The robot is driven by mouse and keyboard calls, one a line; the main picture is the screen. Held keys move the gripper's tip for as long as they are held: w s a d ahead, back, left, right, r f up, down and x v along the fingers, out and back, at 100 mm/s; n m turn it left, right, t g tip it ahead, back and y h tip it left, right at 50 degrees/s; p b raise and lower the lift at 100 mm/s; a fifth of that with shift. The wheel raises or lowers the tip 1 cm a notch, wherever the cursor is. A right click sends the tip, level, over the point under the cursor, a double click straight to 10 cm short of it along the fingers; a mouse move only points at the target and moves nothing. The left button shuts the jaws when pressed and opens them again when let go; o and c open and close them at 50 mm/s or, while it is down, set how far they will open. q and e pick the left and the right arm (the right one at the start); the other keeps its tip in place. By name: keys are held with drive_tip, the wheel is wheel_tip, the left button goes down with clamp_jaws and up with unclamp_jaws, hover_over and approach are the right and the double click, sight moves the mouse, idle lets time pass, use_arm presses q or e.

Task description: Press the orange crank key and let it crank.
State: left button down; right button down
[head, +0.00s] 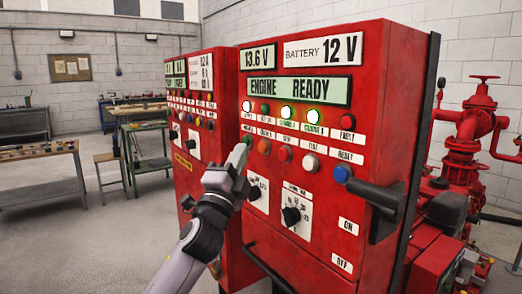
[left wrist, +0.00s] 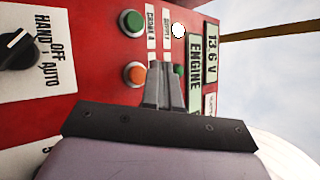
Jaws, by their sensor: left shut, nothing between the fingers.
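Two orange keys sit side by side on the red control panel in the head view, one (head: 264,147) near my fingertips and one (head: 285,153) further right. I cannot tell from the small labels which is the crank key. An orange key (left wrist: 134,73) also shows in the left wrist view, just left of my fingers. My left gripper (head: 240,150) is shut and empty, its fingertips close to the panel left of the orange keys; contact cannot be told. In the left wrist view the shut fingers (left wrist: 165,75) point towards the panel. My right gripper is not in view.
A green button (left wrist: 132,20), a white button (head: 310,163) and a blue button (head: 342,173) share the row. The display (head: 300,90) reads ENGINE READY, with several lamps lit below. A black lever (head: 375,205) juts out at right. A second red cabinet (head: 185,200) stands left.

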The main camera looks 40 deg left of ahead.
use_arm(q)
drive_tip(key=shift+w+d, duration=0.25)
drive_tip(key=shift+w, duration=0.5)
drive_tip(key=shift+w, duration=0.1)
idle(1.5)
drive_tip(key=shift+w+d, duration=0.1)
drive_tip(key=shift+w, duration=0.2)
drive_tip(key=shift+w+d, duration=0.1)
drive_tip(key=shift+w, duration=0.3)
idle(0.6)
drive_tip(key=shift+s, duration=0.15)
drive_tip(key=shift+s+a, duration=0.2)
drive_tip(key=shift+s, duration=0.45)
